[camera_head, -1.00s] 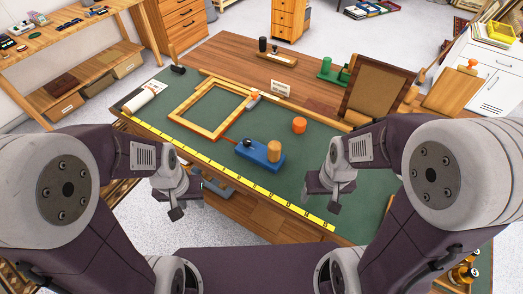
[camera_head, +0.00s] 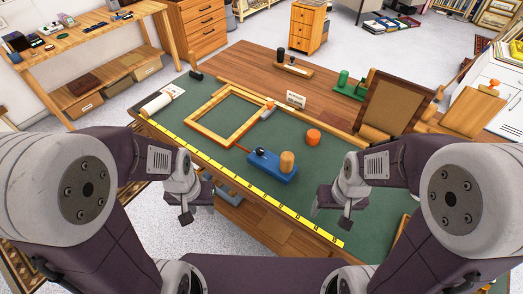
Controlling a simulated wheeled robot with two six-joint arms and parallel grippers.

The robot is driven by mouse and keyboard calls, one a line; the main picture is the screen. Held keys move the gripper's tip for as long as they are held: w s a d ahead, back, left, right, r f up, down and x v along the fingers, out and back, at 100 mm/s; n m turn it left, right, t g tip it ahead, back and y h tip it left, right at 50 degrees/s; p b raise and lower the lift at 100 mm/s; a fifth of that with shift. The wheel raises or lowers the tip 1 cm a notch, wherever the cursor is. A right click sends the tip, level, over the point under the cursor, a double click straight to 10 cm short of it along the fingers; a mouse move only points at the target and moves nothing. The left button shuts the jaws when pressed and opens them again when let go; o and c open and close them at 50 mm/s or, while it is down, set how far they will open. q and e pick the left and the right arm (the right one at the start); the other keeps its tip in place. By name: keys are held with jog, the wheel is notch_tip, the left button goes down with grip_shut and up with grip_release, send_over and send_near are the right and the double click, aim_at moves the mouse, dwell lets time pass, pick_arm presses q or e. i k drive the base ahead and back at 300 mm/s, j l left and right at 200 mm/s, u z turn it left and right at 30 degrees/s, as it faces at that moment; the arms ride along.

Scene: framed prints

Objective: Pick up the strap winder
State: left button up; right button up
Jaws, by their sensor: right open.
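The strap winder appears to be the blue block (camera_head: 267,166) with a black knob and an upright wooden handle (camera_head: 287,161). It lies on the green bench mat, right of the wooden frame (camera_head: 228,116), with an orange strap end at its left. My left gripper (camera_head: 194,205) is open and empty at the bench's front edge, left of and nearer than the winder. My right gripper (camera_head: 331,212) is open and empty, right of and nearer than the winder. Neither touches it.
A yellow measuring strip (camera_head: 237,181) runs along the front edge of the green mat (camera_head: 330,165). An orange round piece (camera_head: 313,136) stands behind the winder. A paper roll (camera_head: 156,105) lies at the left. A brown framed panel (camera_head: 397,104) stands at the back right.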

aim_at(282, 168)
jog(key=j+z, duration=0.75)
jog(key=j, duration=0.2)
jog(key=k+j+z, duration=0.1)
jog(key=j+z, duration=0.3)
